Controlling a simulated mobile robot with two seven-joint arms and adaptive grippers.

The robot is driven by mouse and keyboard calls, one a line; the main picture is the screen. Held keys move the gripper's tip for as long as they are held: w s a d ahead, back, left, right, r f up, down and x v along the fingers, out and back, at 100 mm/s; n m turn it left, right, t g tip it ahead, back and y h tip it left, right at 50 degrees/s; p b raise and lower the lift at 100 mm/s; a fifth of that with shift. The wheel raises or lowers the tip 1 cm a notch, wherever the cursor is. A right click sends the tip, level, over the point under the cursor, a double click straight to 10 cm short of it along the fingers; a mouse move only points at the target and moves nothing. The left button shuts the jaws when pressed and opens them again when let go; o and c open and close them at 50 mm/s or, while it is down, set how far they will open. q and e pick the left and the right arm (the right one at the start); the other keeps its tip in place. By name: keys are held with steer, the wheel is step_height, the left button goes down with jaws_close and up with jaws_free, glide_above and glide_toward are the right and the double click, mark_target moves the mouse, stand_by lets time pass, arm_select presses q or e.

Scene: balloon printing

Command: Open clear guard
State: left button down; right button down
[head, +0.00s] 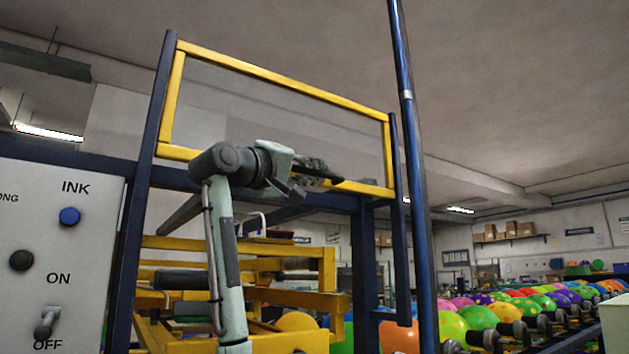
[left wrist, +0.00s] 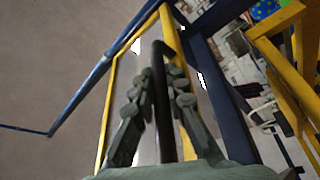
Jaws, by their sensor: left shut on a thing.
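The clear guard (head: 285,80) is a see-through panel in a yellow frame, standing high between two dark blue posts. Its lower yellow bar is level with my left gripper (head: 322,178). In the left wrist view the yellow frame (left wrist: 112,100) runs up beside my left gripper (left wrist: 168,72). The fingers are shut on a dark bar, the guard's handle (left wrist: 160,60), which lies between them. The gripper partly hides the lower bar in the head view. My right gripper is in neither view.
A grey control panel (head: 88,190) with a blue INK button and an ON/OFF switch stands at left. A blue post (head: 408,130) rises right of the guard. Yellow machine framing (head: 290,297) lies below, with many balloons (head: 480,317) at lower right.

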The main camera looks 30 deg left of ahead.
arm_select(q)
steer(key=shift+r, duration=0.1)
steer(key=c, duration=1.8)
jaws_free()
steer(key=v, duration=1.2)
